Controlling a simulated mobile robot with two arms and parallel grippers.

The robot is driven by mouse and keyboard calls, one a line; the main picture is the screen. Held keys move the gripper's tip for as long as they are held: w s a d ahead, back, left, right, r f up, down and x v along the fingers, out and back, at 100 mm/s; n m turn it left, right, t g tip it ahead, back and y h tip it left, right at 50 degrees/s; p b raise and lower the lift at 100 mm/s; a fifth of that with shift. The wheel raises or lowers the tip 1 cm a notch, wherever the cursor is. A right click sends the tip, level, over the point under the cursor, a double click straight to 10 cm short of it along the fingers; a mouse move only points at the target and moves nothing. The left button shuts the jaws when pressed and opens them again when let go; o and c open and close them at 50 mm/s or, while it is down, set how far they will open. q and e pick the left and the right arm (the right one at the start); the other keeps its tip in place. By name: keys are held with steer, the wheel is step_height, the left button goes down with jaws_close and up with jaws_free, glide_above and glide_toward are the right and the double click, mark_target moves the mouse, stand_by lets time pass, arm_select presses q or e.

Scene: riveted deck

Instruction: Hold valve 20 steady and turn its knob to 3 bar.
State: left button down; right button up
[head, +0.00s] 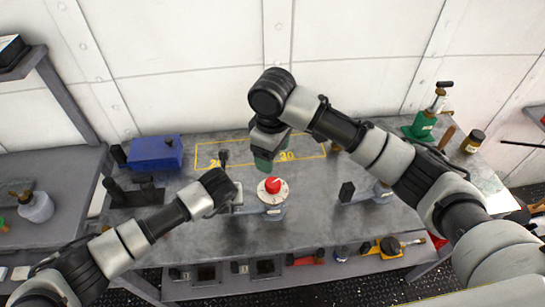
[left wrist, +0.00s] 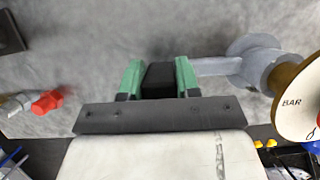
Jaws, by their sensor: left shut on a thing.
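A valve (head: 273,208) with a grey body, white dial and red knob (head: 272,185) stands on the grey table. My left gripper (head: 229,188) is left of it; in the left wrist view its green fingers (left wrist: 158,80) are shut on the black block at the end of the valve's grey pipe (left wrist: 212,66). The dial (left wrist: 300,100), marked BAR, is cut off at the right edge there; its setting is unreadable. My right gripper (head: 266,157) hangs just behind and above the knob, apart from it; its fingertips are not clear. A yellow "20" is marked on the table behind.
A second grey valve-like piece with a black block (head: 347,192) stands to the right. A blue box (head: 155,152) is at the left, and a green-based tool (head: 421,125) at the back right. Yellow lines and "30" mark the table behind. The lower shelf (head: 330,268) holds tools.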

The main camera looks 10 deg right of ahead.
arm_select(q)
steer(key=c, duration=0.7)
jaws_free()
